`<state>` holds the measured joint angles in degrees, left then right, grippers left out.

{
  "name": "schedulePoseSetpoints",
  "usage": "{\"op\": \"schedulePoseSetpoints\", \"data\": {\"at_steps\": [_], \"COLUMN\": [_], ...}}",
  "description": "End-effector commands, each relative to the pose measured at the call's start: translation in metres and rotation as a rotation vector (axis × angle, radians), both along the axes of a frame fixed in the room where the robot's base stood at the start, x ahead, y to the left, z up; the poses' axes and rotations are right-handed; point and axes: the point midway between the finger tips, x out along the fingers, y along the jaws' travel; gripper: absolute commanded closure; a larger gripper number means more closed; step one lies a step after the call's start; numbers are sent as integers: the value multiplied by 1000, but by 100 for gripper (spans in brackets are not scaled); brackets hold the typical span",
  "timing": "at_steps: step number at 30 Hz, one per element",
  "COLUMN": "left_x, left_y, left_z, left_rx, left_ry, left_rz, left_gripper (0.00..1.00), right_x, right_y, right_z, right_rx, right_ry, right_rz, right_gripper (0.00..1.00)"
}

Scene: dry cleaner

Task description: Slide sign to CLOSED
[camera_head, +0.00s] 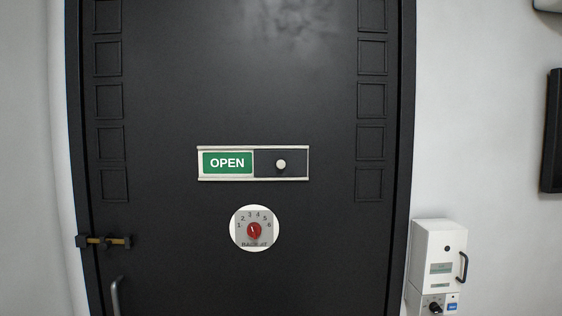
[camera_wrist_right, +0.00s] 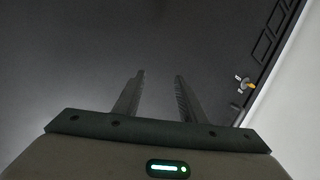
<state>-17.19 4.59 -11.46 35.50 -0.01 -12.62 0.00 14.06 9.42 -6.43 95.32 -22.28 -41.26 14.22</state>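The sliding sign (camera_head: 227,163) is on the black door in the head view. It shows a green panel reading OPEN on the left of its pale frame (camera_head: 253,179). A dark slider cover with a round white knob (camera_head: 281,165) sits over the right half. My right gripper (camera_wrist_right: 161,74) shows in the right wrist view with its two fingers apart and nothing between them. Neither gripper shows in the head view, so the right gripper's place relative to the sign cannot be told.
The black door (camera_head: 320,240) fills most of the head view. A round dial with a red knob (camera_head: 254,230) is below the sign. A brass latch (camera_head: 104,241) and a handle (camera_head: 115,297) are at lower left. A white box unit (camera_head: 437,255) stands at right.

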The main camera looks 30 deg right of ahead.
Motion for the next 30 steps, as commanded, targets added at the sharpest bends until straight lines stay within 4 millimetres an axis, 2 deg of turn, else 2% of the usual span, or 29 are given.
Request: {"op": "schedulePoseSetpoints", "data": {"at_steps": [1, 4, 5, 6, 9, 12, 13, 15, 19, 22, 30], "left_x": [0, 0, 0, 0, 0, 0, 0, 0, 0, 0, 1], "left_y": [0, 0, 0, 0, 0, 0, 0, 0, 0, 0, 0], "left_z": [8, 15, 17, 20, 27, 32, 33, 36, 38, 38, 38], "left_rx": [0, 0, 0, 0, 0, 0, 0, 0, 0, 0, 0], "left_ry": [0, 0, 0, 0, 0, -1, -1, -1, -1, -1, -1], "left_rz": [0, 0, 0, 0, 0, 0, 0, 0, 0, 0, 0], "left_gripper": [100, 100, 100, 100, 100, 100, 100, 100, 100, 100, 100], "right_x": [8, 10, 8, 3, -19, -47, -56, -73, -95, -101, -101], "right_y": [-5, -16, -19, -24, -33, -42, -44, -48, -52, -54, -54], "right_z": [61, 166, 196, 236, 327, 399, 416, 448, 480, 488, 488], "right_rx": [-4, -7, -7, -6, 5, 22, 26, 36, 50, 54, 54], "right_ry": [-78, -222, -266, -324, -464, -586, -615, -676, -742, -759, -759], "right_rz": [-18, -63, -77, -95, -140, -179, -190, -208, -230, -236, -236], "right_gripper": [62, 62, 62, 62, 62, 62, 62, 62, 62, 62, 62]}}
